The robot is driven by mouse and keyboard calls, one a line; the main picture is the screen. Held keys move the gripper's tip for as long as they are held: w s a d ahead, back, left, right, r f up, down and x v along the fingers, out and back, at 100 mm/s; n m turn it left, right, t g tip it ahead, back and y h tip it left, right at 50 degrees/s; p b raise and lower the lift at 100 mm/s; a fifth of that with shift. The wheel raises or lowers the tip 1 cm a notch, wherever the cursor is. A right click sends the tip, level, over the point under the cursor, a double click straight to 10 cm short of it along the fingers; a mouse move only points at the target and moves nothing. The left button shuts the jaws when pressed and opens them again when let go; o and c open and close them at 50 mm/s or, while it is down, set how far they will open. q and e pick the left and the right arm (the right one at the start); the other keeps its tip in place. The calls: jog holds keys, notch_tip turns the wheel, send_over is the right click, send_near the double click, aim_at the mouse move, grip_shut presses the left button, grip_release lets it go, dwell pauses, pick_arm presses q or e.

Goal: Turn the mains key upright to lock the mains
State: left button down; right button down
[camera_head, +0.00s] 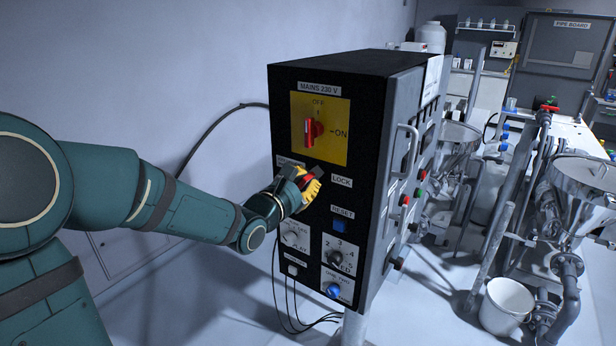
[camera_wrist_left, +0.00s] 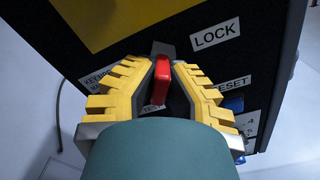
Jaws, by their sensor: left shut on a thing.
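The mains key has a red grip. It sits on the front of the black control box, left of the LOCK label (camera_head: 342,182). In the left wrist view the red key (camera_wrist_left: 161,80) stands between the yellow fingers of my left gripper (camera_wrist_left: 170,66), which is shut on it. In the head view my left gripper (camera_head: 310,184) covers most of the key, so its exact angle cannot be told there. Above it, the red mains switch handle (camera_head: 312,131) sits on a yellow plate (camera_head: 336,152) marked OFF at the top and ON at the right. My right gripper is not in view.
Below the key are a blue RESET button (camera_head: 340,226), a selector knob (camera_head: 334,256) and a blue lamp or button (camera_head: 333,289). Dark cables hang beneath the box. A white bucket (camera_head: 507,306) and steel hoppers (camera_head: 585,183) stand at the right.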

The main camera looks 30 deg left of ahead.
pick_arm(q)
jog(key=shift+n, duration=0.3)
jog(key=shift+r+n+p, duration=0.15)
jog(key=shift+n+p, duration=0.3)
jog(key=shift+n, duration=0.45)
jog(key=shift+n+p, duration=0.3)
jog(key=shift+n, duration=0.8)
jog(key=c, duration=1.1)
grip_release()
jog(key=shift+o, duration=0.2)
